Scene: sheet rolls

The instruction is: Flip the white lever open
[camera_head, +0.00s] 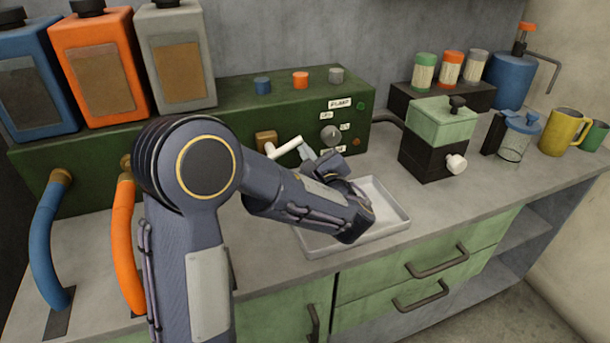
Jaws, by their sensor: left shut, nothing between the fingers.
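The white lever (284,149) sticks out from a brass-coloured fitting (266,141) on the front of the green pump box (235,125). It points to the right and slightly up. My left arm reaches in front of the box, and its wrist bends back toward the lever. My left gripper (306,151) is shut and empty, at the lever's free right end. I cannot tell whether it touches the lever. My forearm hides the area below the lever. My right gripper is not in view.
A pale tray (395,228) lies below my wrist. Blue, orange and grey canisters (178,65) stand on the box. Blue and orange hoses (124,240) hang at left. A green and black grinder (436,140), a jar (516,140) and a yellow mug (562,132) stand at right.

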